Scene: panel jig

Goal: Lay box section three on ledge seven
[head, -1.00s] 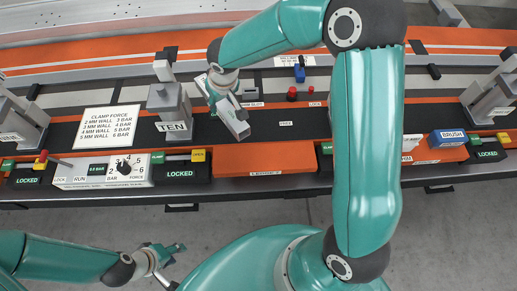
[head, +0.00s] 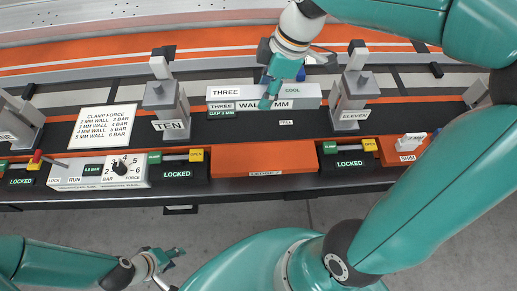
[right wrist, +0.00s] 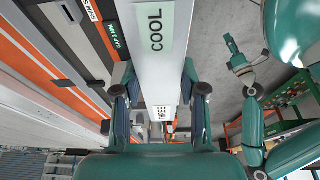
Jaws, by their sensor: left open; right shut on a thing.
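Box section three (head: 245,92) is a long pale bar with labels reading THREE, WALL and COOL. It lies crosswise between post ten (head: 167,107) and post eleven (head: 352,97). My right gripper (head: 277,92) is shut on its right half from above. In the right wrist view the section (right wrist: 155,75) runs between the two fingers (right wrist: 160,112). I cannot tell whether its underside touches anything. My left gripper (head: 163,262) is open and empty, low at the left.
A clamp-force card (head: 105,128) and a control box with a dial (head: 100,173) stand at the left. LOCKED clamp units (head: 178,172) (head: 348,168) flank the orange block. A shim block (head: 407,152) is at the right. The orange block's top looks bare.

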